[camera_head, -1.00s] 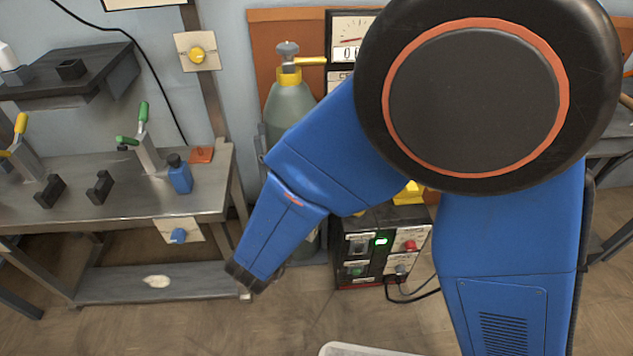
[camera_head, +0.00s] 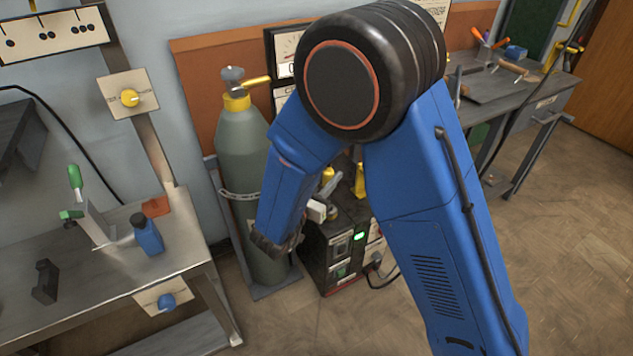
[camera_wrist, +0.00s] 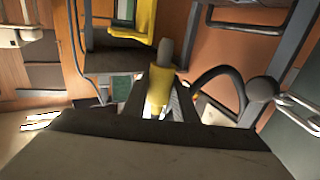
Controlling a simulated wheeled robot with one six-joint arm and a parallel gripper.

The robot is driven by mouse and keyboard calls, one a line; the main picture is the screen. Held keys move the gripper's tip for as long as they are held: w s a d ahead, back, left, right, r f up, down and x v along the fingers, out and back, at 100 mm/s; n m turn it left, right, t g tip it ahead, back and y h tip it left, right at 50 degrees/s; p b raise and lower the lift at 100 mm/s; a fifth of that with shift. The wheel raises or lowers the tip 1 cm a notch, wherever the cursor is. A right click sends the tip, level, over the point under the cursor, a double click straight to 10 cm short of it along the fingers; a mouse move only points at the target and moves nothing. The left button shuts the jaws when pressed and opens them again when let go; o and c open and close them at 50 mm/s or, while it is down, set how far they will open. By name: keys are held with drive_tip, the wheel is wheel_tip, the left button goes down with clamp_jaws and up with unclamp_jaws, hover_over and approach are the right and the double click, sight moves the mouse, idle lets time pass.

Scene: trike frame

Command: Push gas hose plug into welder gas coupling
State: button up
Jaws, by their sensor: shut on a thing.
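The welder (camera_head: 342,245) is a dark box with a green light and small front panels, on the floor behind my arm. In the wrist view, my gripper (camera_wrist: 160,105) is shut on a yellow plug with a grey tip (camera_wrist: 162,75), taken to be the gas hose plug. The tip points up in that picture, away from my gripper. In the head view, my gripper's fingers and the plug are hidden or not clear near the welder's left side. I cannot make out the welder's gas coupling for certain, nor whether the plug touches anything.
A green-grey gas cylinder (camera_head: 242,160) with a yellow valve stands close left of my forearm. A metal workbench (camera_head: 110,285) with a clamp and blue bottle (camera_head: 147,235) is at the left. Another bench (camera_head: 490,85) is at the back right. Open floor (camera_head: 560,240) lies right.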

drive_tip(key=shift+w+d+f, duration=0.1)
drive_tip(key=shift+w+d, duration=0.05)
drive_tip(key=shift+d, duration=0.2)
drive_tip(key=shift+f, duration=2.9)
drive_tip(key=shift+f, duration=2.05)
drive_tip(key=o, duration=1.1)
drive_tip(key=shift+o, duration=0.2)
drive_tip(key=v, duration=1.7)
drive_tip(key=shift+a, duration=0.3)
